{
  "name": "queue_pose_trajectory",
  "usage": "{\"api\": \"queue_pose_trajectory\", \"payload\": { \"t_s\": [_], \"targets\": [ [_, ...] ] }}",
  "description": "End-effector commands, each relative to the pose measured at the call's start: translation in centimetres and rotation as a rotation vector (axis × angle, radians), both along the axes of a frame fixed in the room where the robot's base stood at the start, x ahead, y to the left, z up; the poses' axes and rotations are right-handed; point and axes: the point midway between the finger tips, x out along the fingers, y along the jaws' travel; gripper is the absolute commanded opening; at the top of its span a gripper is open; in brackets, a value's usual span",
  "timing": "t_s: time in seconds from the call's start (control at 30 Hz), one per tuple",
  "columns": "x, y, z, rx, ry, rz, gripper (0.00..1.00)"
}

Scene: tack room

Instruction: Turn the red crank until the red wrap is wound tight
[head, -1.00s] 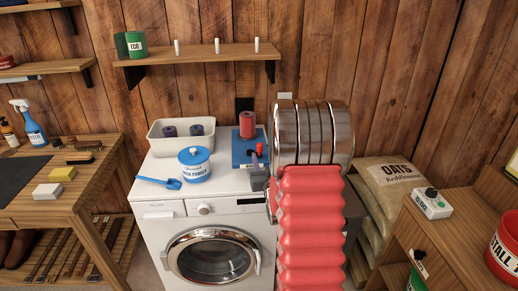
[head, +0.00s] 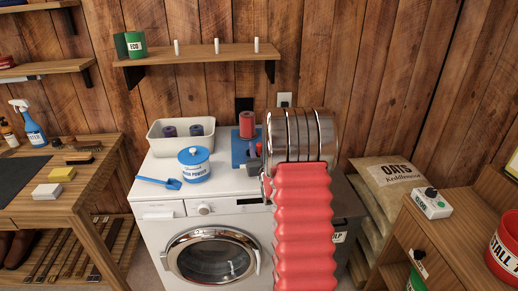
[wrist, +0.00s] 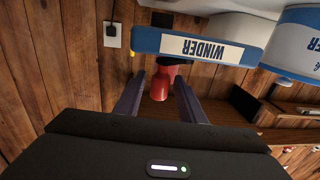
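The blue winder (head: 239,151) stands on the white washing machine, with the red wrap (head: 247,124) upright on it as a roll. In the wrist view its blue base (wrist: 230,50) appears upside down, with a WINDER label. The red crank's knob (wrist: 160,86) shows between my gripper's (wrist: 158,85) two fingers. The fingers are apart, with a gap visible beside the knob; whether either touches it I cannot tell. In the head view my arm hides the winder's right side and most of my gripper (head: 256,160).
A white bin (head: 164,142) holding dark rolls and a blue-and-white powder tub (head: 194,172) stand left of the winder. A blue scoop (head: 172,184) lies in front. Wall sockets (head: 285,99) are behind. Oats sacks (head: 388,172) are to the right.

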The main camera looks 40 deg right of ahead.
Motion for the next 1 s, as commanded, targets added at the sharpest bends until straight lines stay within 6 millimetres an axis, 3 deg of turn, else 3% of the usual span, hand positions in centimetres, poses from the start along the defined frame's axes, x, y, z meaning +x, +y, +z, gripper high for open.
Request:
{"api": "queue_pose_trajectory", "payload": {
  "t_s": [0.5,1.0],
  "targets": [
    [0.02,0.07,0.00,0.000,0.000,0.001,0.00],
    [0.05,0.43,-0.03,0.000,0.000,-0.041,0.00]
  ]
}}
